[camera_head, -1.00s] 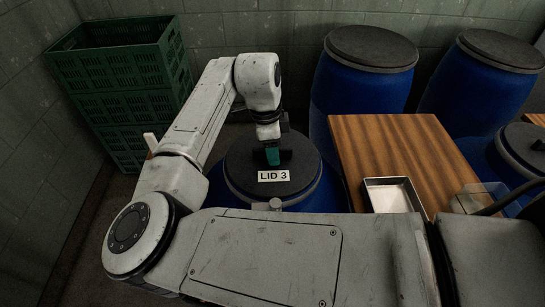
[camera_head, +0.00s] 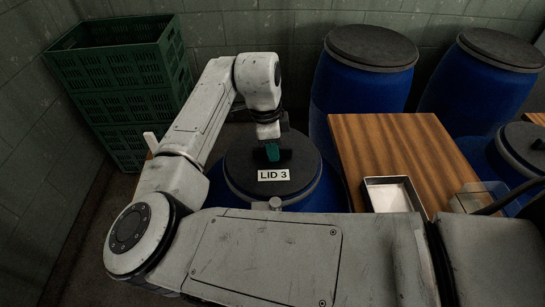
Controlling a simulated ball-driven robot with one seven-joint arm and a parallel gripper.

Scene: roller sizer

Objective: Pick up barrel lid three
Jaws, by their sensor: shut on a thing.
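Barrel lid three (camera_head: 243,168) is a dark round lid with a white label reading "LID 3". It is at the top of a blue barrel (camera_head: 222,194) in the middle of the view. My gripper (camera_head: 272,153) points down at the middle of the lid, just behind the label, and is shut on the lid's green handle piece. The fingertips are small and partly hidden. I cannot tell whether the lid still touches the barrel rim. My own arm hides the barrel's lower front.
Green stacked crates (camera_head: 123,85) stand at the back left. Two lidded blue barrels (camera_head: 362,85) (camera_head: 487,80) stand behind. A wooden table (camera_head: 393,148) with a metal tray (camera_head: 390,196) is close on the right, near another lidded barrel (camera_head: 523,150).

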